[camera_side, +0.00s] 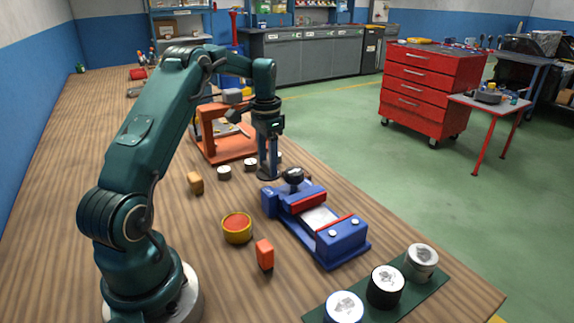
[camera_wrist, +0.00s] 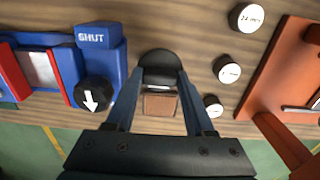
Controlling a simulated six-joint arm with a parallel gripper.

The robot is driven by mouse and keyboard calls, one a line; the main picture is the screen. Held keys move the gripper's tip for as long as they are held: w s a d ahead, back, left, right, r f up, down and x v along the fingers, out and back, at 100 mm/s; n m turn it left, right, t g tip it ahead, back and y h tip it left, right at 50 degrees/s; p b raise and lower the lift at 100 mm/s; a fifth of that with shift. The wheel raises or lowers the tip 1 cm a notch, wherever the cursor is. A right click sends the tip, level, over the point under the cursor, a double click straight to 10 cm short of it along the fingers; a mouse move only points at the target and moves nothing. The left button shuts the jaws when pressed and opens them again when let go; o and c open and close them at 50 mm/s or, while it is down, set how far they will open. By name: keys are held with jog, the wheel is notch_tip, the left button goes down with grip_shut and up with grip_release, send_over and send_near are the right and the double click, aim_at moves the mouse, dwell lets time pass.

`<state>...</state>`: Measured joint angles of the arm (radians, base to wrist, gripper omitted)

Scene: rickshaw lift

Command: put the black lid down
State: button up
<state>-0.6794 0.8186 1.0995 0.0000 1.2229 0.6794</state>
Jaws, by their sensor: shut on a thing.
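My gripper (camera_wrist: 158,78) is shut on the black lid (camera_wrist: 158,66), which shows as a dark rounded shape between the fingertips in the wrist view. In the side view my gripper (camera_side: 268,174) points straight down just behind the blue vise, low over the wooden bench. There the lid is hard to tell from the dark fingers, and I cannot tell whether it touches the bench. A brown patch (camera_wrist: 160,104) shows between my fingers, its nature unclear.
The blue vise (camera_side: 345,245) has a black knob (camera_side: 292,175) close to my gripper. An orange frame (camera_side: 222,147) stands behind. Small white-topped cylinders (camera_side: 223,173) sit nearby.

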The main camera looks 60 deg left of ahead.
jog(key=shift+w+d+f, duration=0.1)
jog(key=shift+w+f, duration=0.1)
jog(key=shift+f, duration=1.95)
jog(key=shift+f, duration=0.1)
jog(key=o, duration=1.3)
